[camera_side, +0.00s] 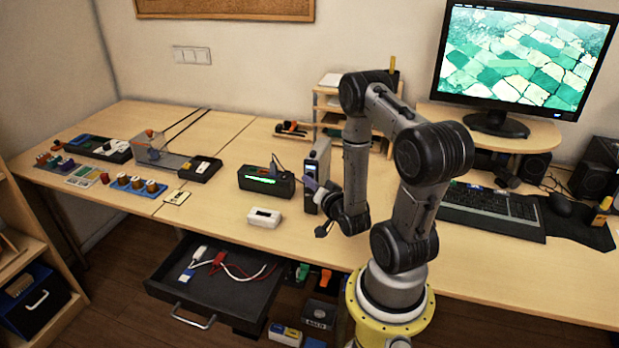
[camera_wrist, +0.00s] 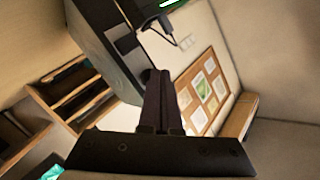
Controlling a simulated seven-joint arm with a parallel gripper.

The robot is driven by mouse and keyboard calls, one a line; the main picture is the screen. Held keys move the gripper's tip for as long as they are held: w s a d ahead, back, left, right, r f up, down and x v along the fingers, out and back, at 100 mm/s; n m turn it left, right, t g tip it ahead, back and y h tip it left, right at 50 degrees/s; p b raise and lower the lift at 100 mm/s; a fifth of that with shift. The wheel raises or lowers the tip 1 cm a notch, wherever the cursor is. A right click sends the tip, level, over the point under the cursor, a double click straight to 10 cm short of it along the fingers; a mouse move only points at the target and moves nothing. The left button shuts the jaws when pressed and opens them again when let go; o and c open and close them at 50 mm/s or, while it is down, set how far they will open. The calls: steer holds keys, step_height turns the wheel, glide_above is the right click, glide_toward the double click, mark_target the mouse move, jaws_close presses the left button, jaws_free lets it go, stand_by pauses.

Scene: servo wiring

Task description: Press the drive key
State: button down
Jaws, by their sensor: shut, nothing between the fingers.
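My gripper (camera_wrist: 159,82) is shut and empty, its dark fingers together in the wrist view. In the side view my gripper (camera_side: 311,184) is tilted up and to the left, in front of a tall grey and black case (camera_side: 321,156). In the wrist view the case (camera_wrist: 96,42) stands just beyond the fingertips; whether they touch it I cannot tell. A black box with a lit green display (camera_side: 266,181) stands left of the case, with a lead at its top. A small white box (camera_side: 264,217) lies in front of it. I cannot make out which part is the drive key.
An open drawer (camera_side: 215,285) with wires and connectors juts out below the table edge. A clear-walled tray, spools and a parts rack fill the table's left. A keyboard (camera_side: 490,208) and monitor (camera_side: 525,55) stand at right. Bare tabletop lies left of the white box.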

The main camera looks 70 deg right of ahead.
stand_by(0.4)
steer(key=shift+a, duration=0.45)
steer(key=a, duration=0.6)
stand_by(0.4)
stand_by(0.3)
